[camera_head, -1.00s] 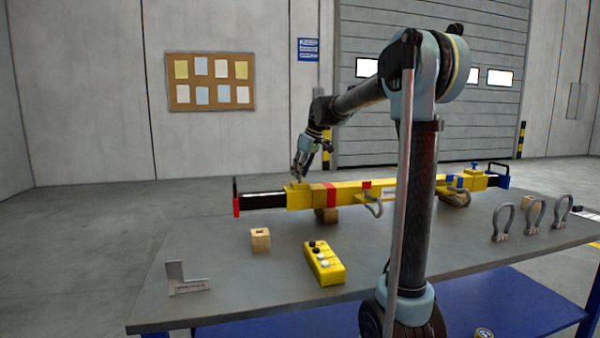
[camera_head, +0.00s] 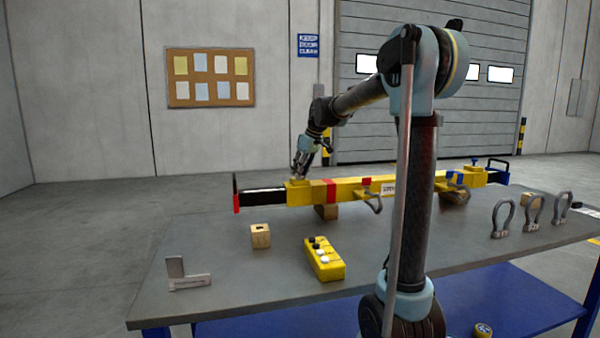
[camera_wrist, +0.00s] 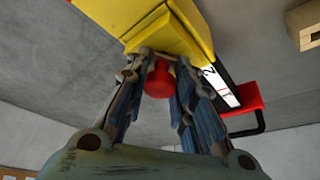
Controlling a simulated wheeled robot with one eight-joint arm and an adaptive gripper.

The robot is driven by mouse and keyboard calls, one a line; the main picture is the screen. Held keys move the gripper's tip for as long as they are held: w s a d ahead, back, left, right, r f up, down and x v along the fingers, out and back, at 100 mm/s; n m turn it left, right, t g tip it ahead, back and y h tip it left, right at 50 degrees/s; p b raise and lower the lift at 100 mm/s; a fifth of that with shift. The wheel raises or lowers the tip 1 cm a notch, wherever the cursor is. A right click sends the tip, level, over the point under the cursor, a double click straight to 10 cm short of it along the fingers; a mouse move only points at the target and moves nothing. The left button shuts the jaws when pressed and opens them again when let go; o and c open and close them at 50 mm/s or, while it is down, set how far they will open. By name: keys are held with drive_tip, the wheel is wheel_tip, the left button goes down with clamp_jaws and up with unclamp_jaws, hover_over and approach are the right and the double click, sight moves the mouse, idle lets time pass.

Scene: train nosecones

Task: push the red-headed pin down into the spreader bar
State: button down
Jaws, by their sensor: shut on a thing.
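The spreader bar (camera_head: 350,188) is a long yellow beam lying across the workbench, with a dark inner section and a red end plate at its left. My gripper (camera_head: 299,176) is at the bar's left part, pointing down at the raised yellow collar. In the wrist view the red-headed pin (camera_wrist: 159,79) sits between the fingers of my gripper (camera_wrist: 160,70), right against the yellow collar (camera_wrist: 175,35). The fingers are shut on the red head. The pin's shank is hidden, so I cannot tell how deep it sits. The pin is not distinguishable in the head view.
Wooden blocks prop the bar. A loose wooden block (camera_head: 260,236), a yellow button box (camera_head: 324,259) and a metal angle (camera_head: 186,275) stand in front of it. Several grey shackles (camera_head: 503,218) stand at the right.

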drive_tip(key=c, duration=1.3)
unclamp_jaws()
drive_tip(key=v, duration=1.2)
drive_tip(key=shift+f, duration=0.1)
